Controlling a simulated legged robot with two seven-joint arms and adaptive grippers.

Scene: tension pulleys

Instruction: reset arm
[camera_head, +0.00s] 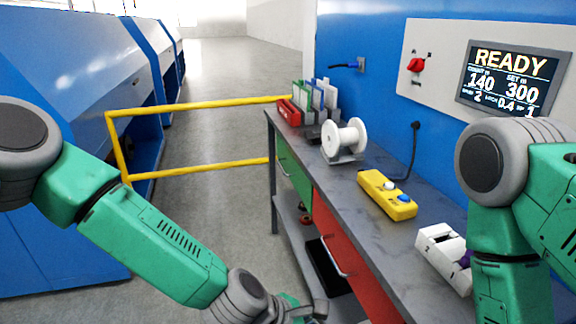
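My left arm (150,240) comes in from the left and reaches down to the bottom edge, in front of the bench. My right gripper is out of view. No object shows in either gripper.
The grey bench (355,205) holds a white spool (343,140), a yellow control box (386,195), a white numbered block (445,255) and a rack of coloured panels (312,100). A yellow railing (200,103) stands left. The wall display (508,78) reads READY, 140 and 300.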

